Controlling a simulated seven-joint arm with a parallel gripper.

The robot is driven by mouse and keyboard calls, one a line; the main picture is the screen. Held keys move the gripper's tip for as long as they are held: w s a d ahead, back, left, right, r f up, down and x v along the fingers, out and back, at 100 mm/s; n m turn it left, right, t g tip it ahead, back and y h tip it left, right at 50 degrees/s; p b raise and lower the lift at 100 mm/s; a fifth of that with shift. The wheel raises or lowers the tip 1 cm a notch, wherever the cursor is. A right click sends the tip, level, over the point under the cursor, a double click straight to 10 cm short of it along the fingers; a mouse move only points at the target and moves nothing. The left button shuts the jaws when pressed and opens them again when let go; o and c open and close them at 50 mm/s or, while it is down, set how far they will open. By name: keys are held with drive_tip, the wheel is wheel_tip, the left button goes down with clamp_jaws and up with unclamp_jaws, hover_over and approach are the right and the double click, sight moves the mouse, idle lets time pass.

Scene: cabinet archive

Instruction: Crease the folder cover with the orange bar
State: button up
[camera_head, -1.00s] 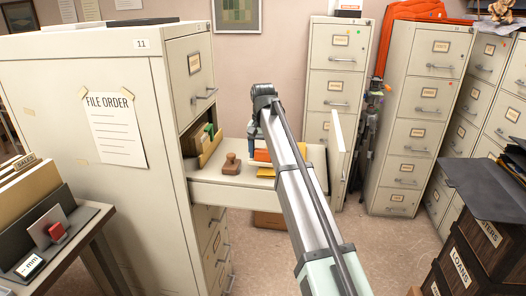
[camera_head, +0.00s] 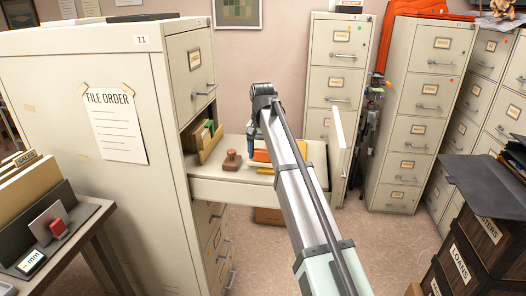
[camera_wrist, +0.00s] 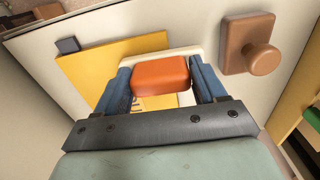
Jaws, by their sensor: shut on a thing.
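The orange bar (camera_wrist: 162,75) is between the two blue fingers of my gripper (camera_wrist: 160,82) in the wrist view, and the gripper is shut on it. A cream strip shows along the bar's far side. The yellow folder (camera_wrist: 92,72) lies flat under and beside the bar, with some dark print partly covered by the bar. I cannot tell whether the bar presses on the cover. In the head view, my arm hides most of the gripper; a bit of the orange bar (camera_head: 261,156) and the folder's yellow edge (camera_head: 264,171) show in the open drawer.
A brown wooden stamp (camera_wrist: 250,45) stands right of the folder in the wrist view. The open drawer (camera_head: 225,191) holds upright files (camera_head: 207,138) at its left. A small dark block (camera_wrist: 67,45) sits by the folder's corner. Drawer walls surround the gripper.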

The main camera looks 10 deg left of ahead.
drive_tip(key=shift+w+f, duration=0.2)
drive_tip(key=shift+w, duration=3.15)
drive_tip(key=shift+c, duration=0.4)
drive_tip(key=shift+w+r, duration=0.1)
drive_tip(key=shift+w, duration=4.35)
drive_tip(key=shift+w, duration=1)
wheel_tip(320, 180, up, 7)
